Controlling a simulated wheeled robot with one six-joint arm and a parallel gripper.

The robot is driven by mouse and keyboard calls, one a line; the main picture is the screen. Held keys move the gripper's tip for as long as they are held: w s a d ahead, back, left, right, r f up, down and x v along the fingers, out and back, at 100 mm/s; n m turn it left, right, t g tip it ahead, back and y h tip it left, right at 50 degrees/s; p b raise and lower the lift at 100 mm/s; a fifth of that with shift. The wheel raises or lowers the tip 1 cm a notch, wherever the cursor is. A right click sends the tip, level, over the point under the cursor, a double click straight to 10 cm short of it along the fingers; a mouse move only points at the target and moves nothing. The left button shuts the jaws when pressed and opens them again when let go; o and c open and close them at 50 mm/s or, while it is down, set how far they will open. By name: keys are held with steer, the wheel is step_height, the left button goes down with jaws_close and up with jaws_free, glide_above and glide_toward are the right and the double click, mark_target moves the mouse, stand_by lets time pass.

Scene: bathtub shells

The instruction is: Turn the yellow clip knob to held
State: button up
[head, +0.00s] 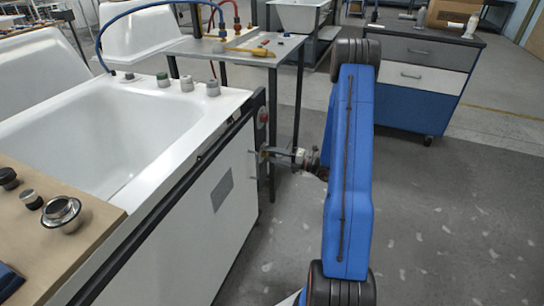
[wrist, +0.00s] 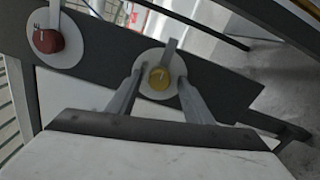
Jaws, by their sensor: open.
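The yellow clip knob (wrist: 159,78) sits on a round white disc on a dark rail in the wrist view. A grey tab sticks out above it, toward the top of that picture, leaning slightly right. A small light mark shows on the knob's face. My gripper (wrist: 160,84) is open, with one finger on each side of the yellow knob; I cannot tell whether they touch it. In the head view my gripper (head: 268,156) is at the end rail of the white tub. The yellow knob is hard to make out there.
A red knob (wrist: 47,40) on a similar white disc is on the same rail, left of the yellow one; it also shows in the head view (head: 263,115). The tub (head: 222,100) stands left of my arm. A grey table (head: 245,48) is behind.

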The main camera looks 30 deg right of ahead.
steer(key=v, duration=1.7)
steer(key=shift+s+d, duration=0.15)
steer(key=s+a+r+n+g, duration=0.4)
steer(key=a+r+n+g, duration=0.3)
steer(key=a+n, duration=0.5)
steer(key=s+a+r+n+g, duration=0.4)
steer(key=a+r+n+g, duration=0.2)
steer(key=a+r+n, duration=0.5)
steer(key=s+a+r+n+t+h, duration=0.1)
steer(key=s+a+r+n+h, duration=0.1)
steer(key=s+n, duration=0.4)
steer(key=s+a+r+n+t+h, duration=0.1)
steer(key=s+a+r+n+h, duration=0.1)
steer(key=s+n+h, duration=0.3)
steer(key=s+a+r+n+t+h, duration=0.1)
steer(key=s+r+n+h, duration=0.3)
steer(key=n, duration=0.6)
steer(key=shift+s+a+t, duration=0.3)
steer(key=shift+s+a, duration=0.5)
steer(key=shift+s, duration=0.55)
